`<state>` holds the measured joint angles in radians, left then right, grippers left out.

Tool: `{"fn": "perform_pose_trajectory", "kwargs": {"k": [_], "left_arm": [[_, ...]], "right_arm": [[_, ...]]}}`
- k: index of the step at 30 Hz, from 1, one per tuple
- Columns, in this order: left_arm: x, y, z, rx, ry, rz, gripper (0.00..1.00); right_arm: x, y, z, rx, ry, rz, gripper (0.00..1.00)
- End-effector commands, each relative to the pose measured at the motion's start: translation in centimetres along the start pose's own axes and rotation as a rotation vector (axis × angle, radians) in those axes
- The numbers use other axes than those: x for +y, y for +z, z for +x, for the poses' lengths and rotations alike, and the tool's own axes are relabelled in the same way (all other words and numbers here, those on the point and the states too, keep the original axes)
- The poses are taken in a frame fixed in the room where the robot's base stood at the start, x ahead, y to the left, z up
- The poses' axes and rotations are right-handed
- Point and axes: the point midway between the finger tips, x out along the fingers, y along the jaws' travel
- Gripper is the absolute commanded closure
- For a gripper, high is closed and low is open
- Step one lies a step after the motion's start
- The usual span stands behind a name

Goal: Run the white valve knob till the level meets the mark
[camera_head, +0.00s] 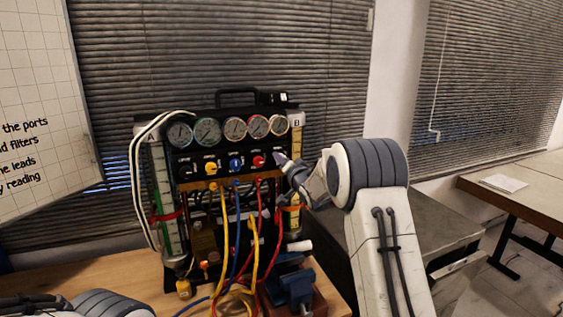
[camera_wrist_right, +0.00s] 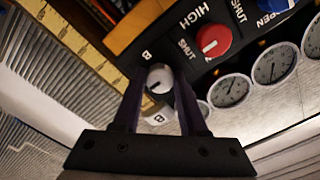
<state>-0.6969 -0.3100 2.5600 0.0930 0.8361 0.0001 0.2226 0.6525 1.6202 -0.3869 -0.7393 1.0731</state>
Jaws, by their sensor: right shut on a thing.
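The white valve knob (camera_wrist_right: 158,80) shows between the fingers of my right gripper (camera_wrist_right: 157,88) in the wrist view, beside a label "B", with a dark pointer line on its face. My right gripper is shut on it; in the head view the gripper (camera_head: 283,160) reaches the right end of the panel's knob row and covers the knob. Sight tube A (camera_head: 160,190), with a green scale, stands at the rig's left. Sight tube B (camera_head: 295,150), with a yellowish scale, stands at its right, partly hidden by my arm. I cannot make out the level in tube B. My left gripper is not seen.
Several round gauges (camera_head: 235,128) sit above the knobs. The red knob (camera_wrist_right: 213,41) is close beside my right gripper. Red, yellow and blue hoses (camera_head: 238,230) hang in front of the rig. A blue vise (camera_head: 292,285) stands at the bench's front right.

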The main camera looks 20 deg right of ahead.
Motion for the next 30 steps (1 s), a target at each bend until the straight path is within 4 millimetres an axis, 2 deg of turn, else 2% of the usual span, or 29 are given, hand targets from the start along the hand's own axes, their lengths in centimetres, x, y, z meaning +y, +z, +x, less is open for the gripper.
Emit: {"fn": "perform_pose_trajectory", "kwargs": {"k": [15,16,18,30], "left_arm": [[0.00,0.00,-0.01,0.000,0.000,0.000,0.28],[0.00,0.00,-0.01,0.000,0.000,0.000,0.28],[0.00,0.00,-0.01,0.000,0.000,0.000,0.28],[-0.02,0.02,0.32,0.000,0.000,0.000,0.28]], "right_arm": [[0.04,-0.08,0.00,0.002,0.000,0.022,1.00],[0.04,-0.08,0.00,0.002,0.000,0.022,0.54],[0.04,-0.07,0.00,0.002,0.000,0.022,0.28],[0.04,-0.02,-0.46,0.002,-0.001,0.020,0.28]]}}
